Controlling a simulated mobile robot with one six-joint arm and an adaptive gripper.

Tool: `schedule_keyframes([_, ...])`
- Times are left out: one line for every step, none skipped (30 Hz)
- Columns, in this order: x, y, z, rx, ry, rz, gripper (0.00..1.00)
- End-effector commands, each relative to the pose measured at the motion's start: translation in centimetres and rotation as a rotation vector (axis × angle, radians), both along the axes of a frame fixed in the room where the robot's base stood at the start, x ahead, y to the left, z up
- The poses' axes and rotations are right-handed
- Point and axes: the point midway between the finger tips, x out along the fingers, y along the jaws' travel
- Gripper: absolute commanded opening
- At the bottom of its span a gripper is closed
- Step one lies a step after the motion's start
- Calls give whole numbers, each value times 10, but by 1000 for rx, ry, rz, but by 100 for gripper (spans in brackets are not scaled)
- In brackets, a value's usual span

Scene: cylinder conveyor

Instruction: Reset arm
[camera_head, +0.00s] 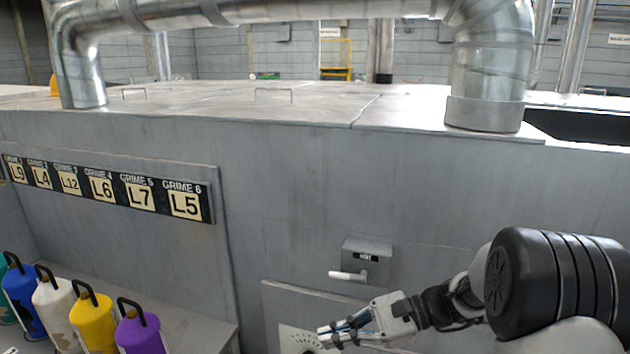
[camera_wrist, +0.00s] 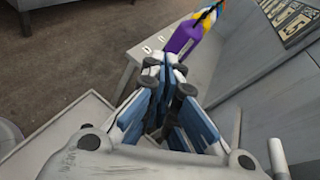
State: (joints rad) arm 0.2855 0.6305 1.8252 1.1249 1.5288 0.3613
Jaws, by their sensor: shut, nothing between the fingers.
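My gripper (camera_head: 330,336) is at the lower middle of the head view, at the end of my arm reaching in from the right. It is shut and empty. In the wrist view its fingers (camera_wrist: 165,75) meet with nothing between them. It is in front of the grey machine wall (camera_head: 440,190), below a small box with a white lever handle (camera_head: 348,275). I cannot tell whether it touches the panel behind it.
Purple (camera_head: 139,332), yellow (camera_head: 93,322), white (camera_head: 55,312) and blue (camera_head: 22,300) cylinders with black handles stand in a row on a ledge at left. A label board (camera_head: 112,187) with GRIME numbers hangs above. The purple cylinder also shows in the wrist view (camera_wrist: 183,38).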

Motion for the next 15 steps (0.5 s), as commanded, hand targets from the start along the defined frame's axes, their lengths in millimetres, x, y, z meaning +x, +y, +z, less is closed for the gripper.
schedule_keyframes([-18, 5, 13, -70, -55, 49, 0])
schedule_keyframes([-29, 7, 17, -112, -87, 80, 0])
schedule_keyframes([-43, 8, 22, -171, -130, 119, 0])
schedule_keyframes([-54, 8, 26, -214, -163, 150, 0])
schedule_keyframes([-64, 8, 29, -256, -197, 178, 0])
schedule_keyframes([-78, 6, 33, -313, -242, 218, 0])
schedule_keyframes([-88, 5, 35, -355, -277, 248, 0])
schedule_keyframes([-99, 3, 38, -396, -312, 276, 0])
schedule_keyframes([-112, 0, 40, -453, -361, 315, 0])
schedule_keyframes([-121, -3, 42, -496, -398, 343, 0])
schedule_keyframes([-131, -6, 43, -538, -435, 373, 0])
schedule_keyframes([-142, -12, 45, -593, -485, 410, 0])
schedule_keyframes([-151, -16, 46, -636, -524, 438, 0])
schedule_keyframes([-159, -20, 47, -677, -562, 467, 0])
schedule_keyframes([-170, -27, 49, -732, -614, 504, 0])
